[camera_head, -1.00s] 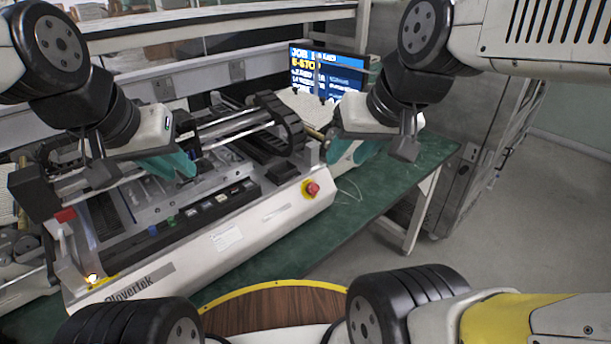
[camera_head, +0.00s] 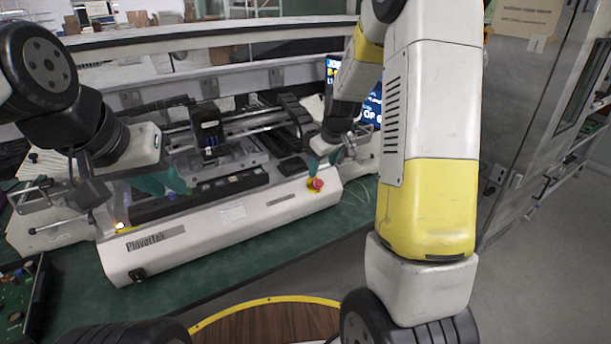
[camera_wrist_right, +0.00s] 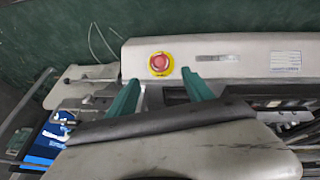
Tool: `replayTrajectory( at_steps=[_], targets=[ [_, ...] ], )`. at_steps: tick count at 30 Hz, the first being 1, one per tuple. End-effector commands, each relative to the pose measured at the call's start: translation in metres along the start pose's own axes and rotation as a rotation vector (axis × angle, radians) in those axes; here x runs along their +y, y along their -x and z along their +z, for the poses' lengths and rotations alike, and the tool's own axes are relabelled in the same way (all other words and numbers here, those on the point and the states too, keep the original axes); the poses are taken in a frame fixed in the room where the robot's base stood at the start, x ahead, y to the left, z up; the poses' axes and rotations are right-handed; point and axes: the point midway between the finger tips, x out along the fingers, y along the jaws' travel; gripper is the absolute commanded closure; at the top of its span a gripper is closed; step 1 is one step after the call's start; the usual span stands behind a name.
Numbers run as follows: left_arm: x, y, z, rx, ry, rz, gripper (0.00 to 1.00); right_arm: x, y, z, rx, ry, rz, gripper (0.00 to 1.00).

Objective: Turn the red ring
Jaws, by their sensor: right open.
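The red ring is the red round knob (camera_head: 317,184) on a yellow base at the right end of the machine's white front. It also shows in the right wrist view (camera_wrist_right: 159,62), facing up with its yellow base around it. My right gripper (camera_head: 322,161) is just above and behind the knob in the head view. In the right wrist view its two teal fingers (camera_wrist_right: 160,78) are wide apart and empty, with the knob beyond the gap between the tips; they look apart from it. My left gripper (camera_head: 168,184) hangs over the machine's left part; its jaw gap is unclear.
The white machine (camera_head: 215,228) stands on a green bench (camera_head: 190,278). A blue screen (camera_head: 371,105) is partly hidden behind my right arm. A circuit board (camera_head: 20,300) lies at the left front. Grey floor is open at the right.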

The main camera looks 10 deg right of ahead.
Motion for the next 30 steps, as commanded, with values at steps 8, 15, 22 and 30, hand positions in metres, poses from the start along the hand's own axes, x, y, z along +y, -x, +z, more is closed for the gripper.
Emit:
replayTrajectory(
  at_steps=[8, 15, 22, 30],
  targets=[
    [0.0, 0.0, 0.0, 0.0, 0.0, 0.0, 0.77, 0.003, -0.032, 0.001, -0.01, 0.017, 0.003, 0.41],
    [0.0, 0.0, 0.0, 0.0, 0.0, 0.0, 0.77, 0.003, -0.07, 0.002, -0.01, 0.016, 0.003, 0.41],
    [0.0, 0.0, 0.0, 0.0, 0.0, 0.0, 0.77, 0.003, -0.088, 0.001, -0.007, 0.016, 0.004, 0.41],
    [0.0, 0.0, 0.0, 0.0, 0.0, 0.0, 0.77, 0.003, -0.089, 0.001, -0.007, 0.016, 0.004, 0.43]
  ],
)
